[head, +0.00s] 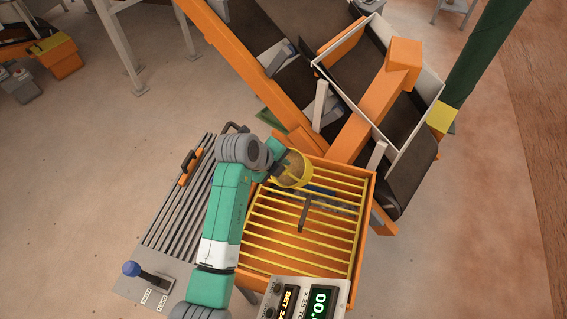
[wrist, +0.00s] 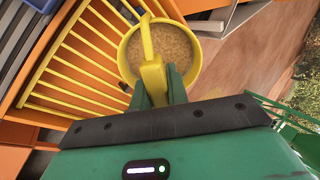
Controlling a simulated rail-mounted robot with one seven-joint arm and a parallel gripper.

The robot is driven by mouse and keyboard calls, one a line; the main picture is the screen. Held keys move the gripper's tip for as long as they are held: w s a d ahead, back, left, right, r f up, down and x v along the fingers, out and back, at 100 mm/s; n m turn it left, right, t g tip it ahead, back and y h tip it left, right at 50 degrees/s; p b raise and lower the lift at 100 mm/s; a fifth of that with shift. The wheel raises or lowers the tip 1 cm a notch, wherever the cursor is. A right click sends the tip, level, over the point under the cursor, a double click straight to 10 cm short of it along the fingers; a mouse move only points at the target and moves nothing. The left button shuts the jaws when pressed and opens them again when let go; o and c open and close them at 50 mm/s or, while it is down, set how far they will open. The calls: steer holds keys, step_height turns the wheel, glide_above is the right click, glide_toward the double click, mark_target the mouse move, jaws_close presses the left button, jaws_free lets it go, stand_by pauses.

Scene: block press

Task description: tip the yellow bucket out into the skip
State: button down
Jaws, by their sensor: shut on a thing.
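The yellow bucket (head: 303,178) hangs in my gripper (head: 279,167) above the far left corner of the skip. In the wrist view the bucket (wrist: 124,56) is filled with tan, grainy material (wrist: 168,48). My gripper (wrist: 160,90) is shut on the bucket's yellow handle there. The bucket looks upright or nearly so. The skip (head: 361,237) is an orange box with yellow bars across its top. A dark bracket (head: 305,213) shows on the bars. The skip's bars also show at the left of the wrist view (wrist: 85,62).
A grey slatted table (head: 175,225) with a blue-knobbed lever (head: 132,269) stands to the left. A scale display (head: 318,303) is at the near edge. An orange-framed conveyor (head: 375,105) rises behind the skip. Open floor (head: 470,230) lies to the right.

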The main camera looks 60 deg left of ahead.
steer(key=s+f+t+b, duration=0.1)
steer(key=b, duration=0.2)
steer(key=s+f+t+y+b, duration=0.1)
steer(key=t+b, duration=0.1)
steer(key=b, duration=0.2)
steer(key=s+d+f+t+b, duration=0.1)
steer(key=t+b, duration=0.1)
steer(key=b, duration=0.1)
steer(key=shift+f+y, duration=0.35)
steer(key=shift+y, duration=0.05)
steer(key=f+t+b, duration=0.1)
steer(key=b, duration=0.3)
steer(key=s+f+t+b, duration=0.1)
steer(key=b, duration=0.4)
steer(key=s+f+t+y+b, duration=0.1)
steer(key=b, duration=0.3)
steer(key=shift+s+d, duration=0.1)
steer(key=shift+d, duration=0.15)
steer(key=t+b, duration=0.1)
steer(key=b, duration=0.2)
steer(key=f+t+b, duration=0.1)
steer(key=b, duration=0.3)
steer(key=s+b, duration=0.1)
steer(key=b, duration=0.3)
steer(key=shift+s+d+f+t, duration=0.1)
steer(key=shift+d+f+t, duration=0.1)
steer(key=shift+f+t, duration=0.15)
steer(key=shift+s+d+f+t+y+b, duration=0.15)
steer(key=shift+s+t+y+b, duration=0.35)
steer(key=shift+b, duration=1.9)
